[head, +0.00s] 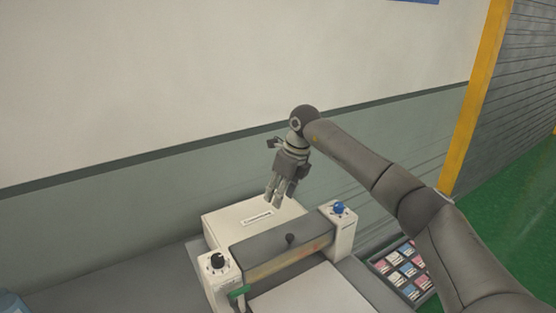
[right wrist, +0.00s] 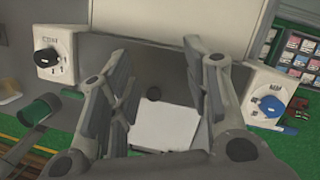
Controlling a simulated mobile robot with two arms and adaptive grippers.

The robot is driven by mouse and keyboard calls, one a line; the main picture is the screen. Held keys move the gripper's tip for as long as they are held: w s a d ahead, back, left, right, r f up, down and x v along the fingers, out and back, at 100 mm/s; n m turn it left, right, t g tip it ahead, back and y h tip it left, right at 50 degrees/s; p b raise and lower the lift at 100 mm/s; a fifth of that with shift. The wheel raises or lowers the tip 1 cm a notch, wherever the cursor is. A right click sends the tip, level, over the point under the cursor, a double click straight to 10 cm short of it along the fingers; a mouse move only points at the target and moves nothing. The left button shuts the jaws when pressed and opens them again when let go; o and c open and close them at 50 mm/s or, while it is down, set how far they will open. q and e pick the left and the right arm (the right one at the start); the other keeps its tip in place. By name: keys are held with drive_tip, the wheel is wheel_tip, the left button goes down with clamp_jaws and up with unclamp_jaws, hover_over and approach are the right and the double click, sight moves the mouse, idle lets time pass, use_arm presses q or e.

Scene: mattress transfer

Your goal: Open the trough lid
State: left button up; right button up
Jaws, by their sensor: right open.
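The trough lid (head: 268,247) is a dark grey cover with a small dark knob (head: 290,239) on top, lying between two white end posts. It looks shut. My right gripper (head: 279,202) points down above the back of the machine, behind and above the lid, and touches nothing that I can see. In the right wrist view its two fingers stand apart and empty, with the lid (right wrist: 170,88) and its dark knob (right wrist: 153,94) showing between them. My left gripper is not in view.
The left post has a black dial (head: 217,261), the right post a blue one (head: 338,207). A white labelled box (head: 235,216) stands behind the lid; a white plate (head: 312,290) lies in front. A tray of coloured packets (head: 404,272) is at right. A wall rises behind.

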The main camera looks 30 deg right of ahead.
drive_tip(key=w+r+p, duration=0.3)
drive_tip(key=r+p, duration=0.2)
drive_tip(key=r, duration=0.2)
drive_tip(key=shift+w+d+p, duration=0.2)
drive_tip(key=shift+d+p, duration=0.1)
drive_tip(key=shift+d, duration=0.15)
idle(0.5)
drive_tip(key=v, duration=1.2)
idle(0.3)
